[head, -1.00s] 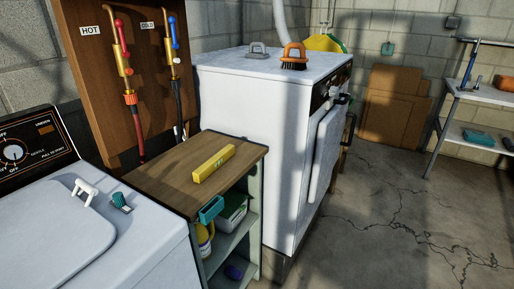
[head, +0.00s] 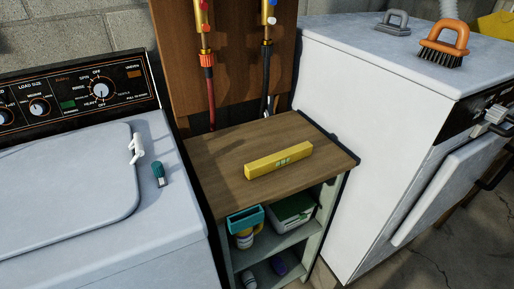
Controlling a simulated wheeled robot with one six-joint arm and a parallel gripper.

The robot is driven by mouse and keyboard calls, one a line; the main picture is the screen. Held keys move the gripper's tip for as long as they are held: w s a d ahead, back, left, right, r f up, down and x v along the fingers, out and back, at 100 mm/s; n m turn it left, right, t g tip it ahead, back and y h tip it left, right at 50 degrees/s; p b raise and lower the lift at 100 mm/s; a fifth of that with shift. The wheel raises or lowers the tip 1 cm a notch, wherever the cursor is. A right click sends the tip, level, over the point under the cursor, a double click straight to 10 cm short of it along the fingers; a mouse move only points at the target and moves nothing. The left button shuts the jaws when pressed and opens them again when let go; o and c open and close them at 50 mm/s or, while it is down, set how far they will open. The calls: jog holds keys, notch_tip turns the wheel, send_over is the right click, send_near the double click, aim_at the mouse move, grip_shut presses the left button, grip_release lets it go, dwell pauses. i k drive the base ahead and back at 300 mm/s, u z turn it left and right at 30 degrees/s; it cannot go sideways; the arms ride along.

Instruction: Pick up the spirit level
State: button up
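The spirit level (head: 278,160) is a yellow bar with a small greenish vial window at its middle. It lies flat on the brown wooden top of a small shelf unit (head: 225,152), angled slightly up to the right. Nothing touches or covers it. My gripper is not in view.
A white washer (head: 70,190) stands left of the shelf unit, with a small teal-capped item (head: 159,175) on it. A taller white dryer (head: 375,120) stands to the right, with an orange-handled brush (head: 443,45) on top. A teal bin (head: 245,219) juts out below the wooden top.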

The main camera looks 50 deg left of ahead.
aim_at(255, 169)
jog(key=u, duration=0.95)
jog(key=i, duration=0.85)
jog(key=u, duration=0.95)
